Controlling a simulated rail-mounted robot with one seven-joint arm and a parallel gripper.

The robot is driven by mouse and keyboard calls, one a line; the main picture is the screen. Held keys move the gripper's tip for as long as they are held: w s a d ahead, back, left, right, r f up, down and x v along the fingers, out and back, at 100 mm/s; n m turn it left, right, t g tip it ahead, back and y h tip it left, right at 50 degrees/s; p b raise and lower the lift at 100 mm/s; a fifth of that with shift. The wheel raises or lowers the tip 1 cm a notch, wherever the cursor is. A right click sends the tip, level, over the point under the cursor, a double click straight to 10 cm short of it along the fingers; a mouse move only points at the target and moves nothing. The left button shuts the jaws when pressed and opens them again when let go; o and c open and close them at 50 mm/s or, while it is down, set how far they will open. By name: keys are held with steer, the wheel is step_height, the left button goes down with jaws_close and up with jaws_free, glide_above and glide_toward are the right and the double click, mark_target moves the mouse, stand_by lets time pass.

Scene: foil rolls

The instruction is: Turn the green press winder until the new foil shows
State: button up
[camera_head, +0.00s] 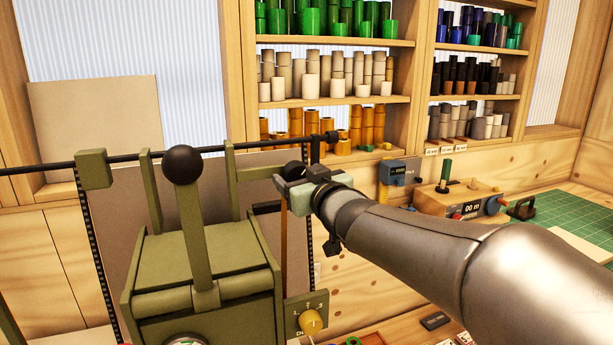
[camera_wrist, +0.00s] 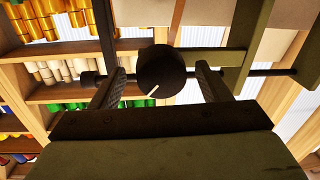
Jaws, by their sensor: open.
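The olive-green press (camera_head: 205,255) stands at the left of the head view, with a lever topped by a black ball (camera_head: 182,164). The winder knob is round and black with a white mark (camera_wrist: 160,70); in the wrist view it sits between my fingers, the mark pointing to lower left. My gripper (camera_wrist: 160,88) is open around the knob, with a gap seeming to show on both sides. In the head view my gripper (camera_head: 291,178) is at the press's right side and hides much of the knob. A dull grey-brown sheet (camera_head: 110,215) hangs behind the press; I cannot tell whether it is foil.
A thin black bar (camera_head: 60,168) runs across above the press. A yellow dial (camera_head: 312,322) is low on its right. Shelves of green, cream and orange rolls (camera_head: 375,70) stand behind. A wooden counter box (camera_head: 455,200) and a green mat (camera_head: 560,215) are at right.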

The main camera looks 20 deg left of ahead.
steer(key=c, duration=1)
steer(key=shift+d+m, duration=0.1)
steer(key=shift+m, duration=1.1)
steer(key=m, duration=0.2)
steer(key=shift+f+m, duration=0.1)
steer(key=shift+m, duration=0.2)
steer(key=o, duration=1)
